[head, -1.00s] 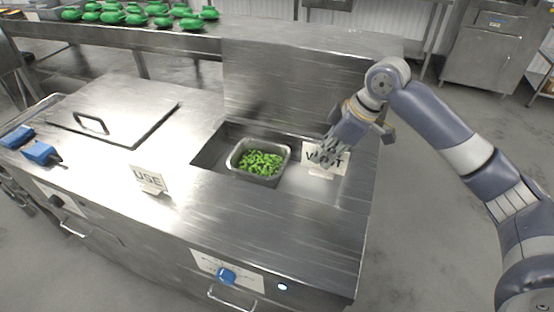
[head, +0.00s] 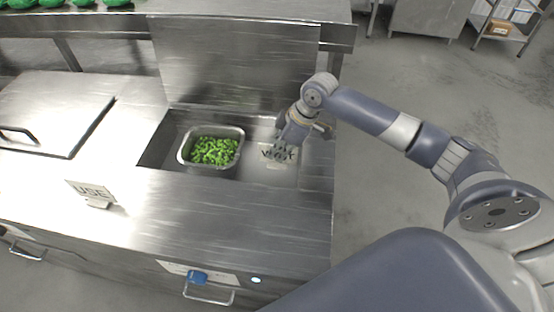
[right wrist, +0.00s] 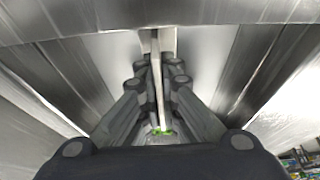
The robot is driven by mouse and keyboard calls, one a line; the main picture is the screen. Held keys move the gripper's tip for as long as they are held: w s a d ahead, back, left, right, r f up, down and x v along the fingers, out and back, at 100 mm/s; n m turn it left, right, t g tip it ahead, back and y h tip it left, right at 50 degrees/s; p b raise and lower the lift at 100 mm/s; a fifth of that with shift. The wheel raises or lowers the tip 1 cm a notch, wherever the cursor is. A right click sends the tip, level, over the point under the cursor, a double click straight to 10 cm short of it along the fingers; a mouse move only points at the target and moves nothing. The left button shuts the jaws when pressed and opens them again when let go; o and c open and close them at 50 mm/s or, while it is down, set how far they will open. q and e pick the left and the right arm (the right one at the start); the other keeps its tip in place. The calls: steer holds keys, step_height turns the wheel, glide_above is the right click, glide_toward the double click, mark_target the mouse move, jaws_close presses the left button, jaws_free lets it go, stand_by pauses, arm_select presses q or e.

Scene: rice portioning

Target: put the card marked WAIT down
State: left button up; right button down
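The white WAIT card (head: 279,154) stands over the right part of the sunken well, right of the pan, with its lettering partly covered by fingers. My right gripper (head: 283,141) reaches down from above and is shut on the card. In the right wrist view the card shows edge-on as a thin pale strip (right wrist: 157,80) between the dark fingers (right wrist: 157,90). I cannot tell whether the card's foot touches the well floor. My left gripper is not in view.
A metal pan (head: 183,160) of green pieces sits in the well (head: 152,152). A USE card (head: 92,192) stands on the steel counter (head: 230,215) to the left. A lid with a black handle (head: 18,134) lies at far left. Green items (head: 80,3) line the back shelf.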

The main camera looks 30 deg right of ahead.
mark_target(278, 163)
steer(key=shift+f, duration=0.6)
step_height(278, 163, down, 2)
steer(key=shift+f, duration=0.55)
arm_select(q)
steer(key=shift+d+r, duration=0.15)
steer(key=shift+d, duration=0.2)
arm_select(e)
steer(key=shift+f, duration=0.15)
steer(key=c, duration=1.8)
jaws_free()
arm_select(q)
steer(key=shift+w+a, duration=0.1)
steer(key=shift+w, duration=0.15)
